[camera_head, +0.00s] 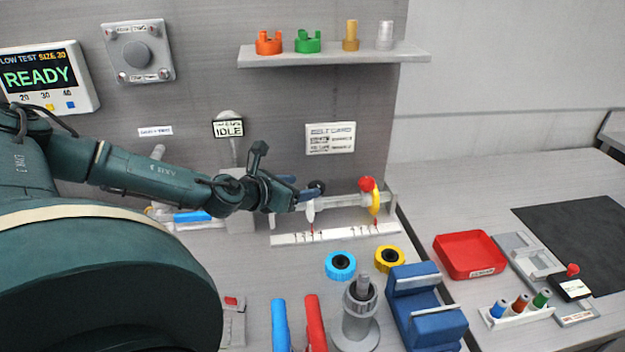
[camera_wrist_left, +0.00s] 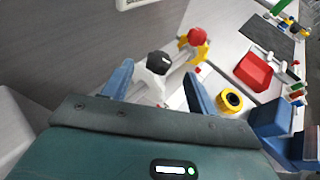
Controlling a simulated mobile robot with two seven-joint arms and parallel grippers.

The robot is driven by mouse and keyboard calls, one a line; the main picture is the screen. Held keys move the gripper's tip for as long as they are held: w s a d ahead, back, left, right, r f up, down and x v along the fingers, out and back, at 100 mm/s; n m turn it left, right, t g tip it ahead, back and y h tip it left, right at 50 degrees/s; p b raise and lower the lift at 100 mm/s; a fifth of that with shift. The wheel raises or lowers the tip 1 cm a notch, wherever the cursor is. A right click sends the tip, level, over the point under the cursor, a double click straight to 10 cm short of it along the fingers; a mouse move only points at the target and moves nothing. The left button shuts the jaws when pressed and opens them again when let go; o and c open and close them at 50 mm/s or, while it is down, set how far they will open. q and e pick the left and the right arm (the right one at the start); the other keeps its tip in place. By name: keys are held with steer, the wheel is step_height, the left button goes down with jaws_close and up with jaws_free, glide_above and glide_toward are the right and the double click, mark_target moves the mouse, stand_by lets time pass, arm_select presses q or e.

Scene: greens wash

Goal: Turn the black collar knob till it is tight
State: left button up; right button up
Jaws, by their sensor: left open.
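The black collar knob (camera_head: 317,187) sits on a white collar on the rail in the middle of the head view. It also shows in the left wrist view (camera_wrist_left: 158,62), seen from above on its white collar. My left gripper (camera_head: 304,190) is just to the left of the knob and partly covers the collar. In the left wrist view my left gripper (camera_wrist_left: 158,86) is open, with blue fingers either side of the line to the knob. The knob lies beyond the fingertips; I see no finger touching it. My right gripper is not in view.
A red knob (camera_head: 367,183) with a yellow disc (camera_head: 375,203) stands farther right on the rail, above a white scale strip (camera_head: 340,234). Blue (camera_head: 340,265) and yellow (camera_head: 389,259) rings lie in front. A shelf (camera_head: 335,56) hangs above. A red tray (camera_head: 470,254) is to the right.

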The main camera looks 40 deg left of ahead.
mark_target(317, 184)
arm_select(q)
steer(key=p+x, duration=0.1)
steer(key=x, duration=0.3)
steer(key=shift+r+p, duration=0.1)
steer(key=shift+p, duration=0.25)
steer(key=shift+w+f, duration=0.35)
steer(key=shift+w, duration=0.15)
steer(key=c, duration=1)
